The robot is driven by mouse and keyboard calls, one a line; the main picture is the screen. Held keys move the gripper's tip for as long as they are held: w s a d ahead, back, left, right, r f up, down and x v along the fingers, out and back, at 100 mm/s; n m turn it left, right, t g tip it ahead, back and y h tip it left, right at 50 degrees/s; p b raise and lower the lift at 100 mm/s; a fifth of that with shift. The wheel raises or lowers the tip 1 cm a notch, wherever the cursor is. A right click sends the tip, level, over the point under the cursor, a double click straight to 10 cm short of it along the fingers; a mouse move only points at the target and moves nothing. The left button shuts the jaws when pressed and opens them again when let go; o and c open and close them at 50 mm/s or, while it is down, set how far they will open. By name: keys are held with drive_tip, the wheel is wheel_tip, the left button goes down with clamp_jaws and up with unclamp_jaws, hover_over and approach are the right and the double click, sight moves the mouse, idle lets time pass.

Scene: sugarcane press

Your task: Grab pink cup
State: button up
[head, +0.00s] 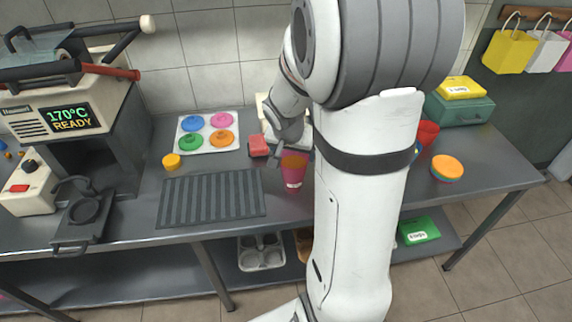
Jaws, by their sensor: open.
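The pink cup (293,183) stands upright on the grey metal counter, just right of the ribbed dark mat. Its upper part looks orange. My gripper (291,158) is at the cup's upper part, with grey finger parts showing on its left and right sides. The gripper is open. Whether the fingers touch the cup cannot be told. My arm comes down from above and hides the counter to the right of the cup.
A ribbed mat (211,198) lies left of the cup. A red block (258,146) is close behind-left. A white tray (209,147) holds coloured lids. A yellow cup (172,162) and a press machine (70,110) stand left. A red cup (428,133) and stacked coloured discs (447,167) are right.

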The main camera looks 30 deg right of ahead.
sight(293, 158)
drive_tip(key=x, duration=0.6)
drive_tip(key=shift+w+f, duration=0.2)
drive_tip(key=shift+w, duration=0.05)
drive_tip(key=shift+c, duration=0.3)
drive_tip(key=shift+a, duration=0.1)
drive_tip(key=c, duration=1.3)
